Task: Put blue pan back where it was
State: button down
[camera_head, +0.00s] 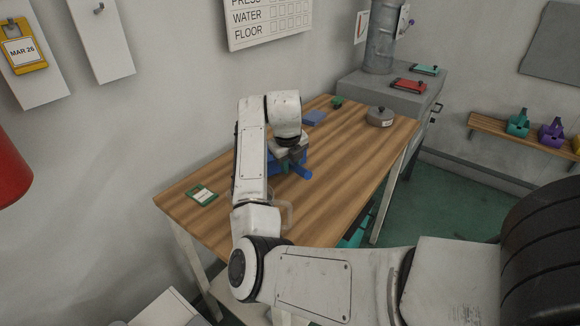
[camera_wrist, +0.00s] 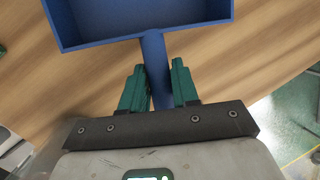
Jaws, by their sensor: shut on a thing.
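In the head view the pan (camera_head: 275,168) is over the middle of the wooden table, mostly hidden behind my gripper (camera_head: 296,162), with the handle end sticking out to the right. I cannot tell whether the pan touches the table or is held just above it.
On the wooden table (camera_head: 345,160) lie a green-framed card (camera_head: 201,195), a flat blue object (camera_head: 314,117), a small green object (camera_head: 337,102) and a grey lidded pot (camera_head: 380,118). A grey cabinet (camera_head: 355,84) behind bears a red pan (camera_head: 409,84) and a teal pan (camera_head: 425,69). The table's right side is clear.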

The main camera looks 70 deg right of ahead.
jog(key=shift+f, duration=0.95)
jog(key=shift+f, duration=0.25)
jog(key=c, duration=0.8)
grip_release()
jog(key=shift+c, duration=0.2)
jog(key=shift+r, duration=0.1)
jog(key=shift+r, duration=0.5)
jog(key=v, duration=1.1)
jog(key=shift+a+r, duration=0.2)
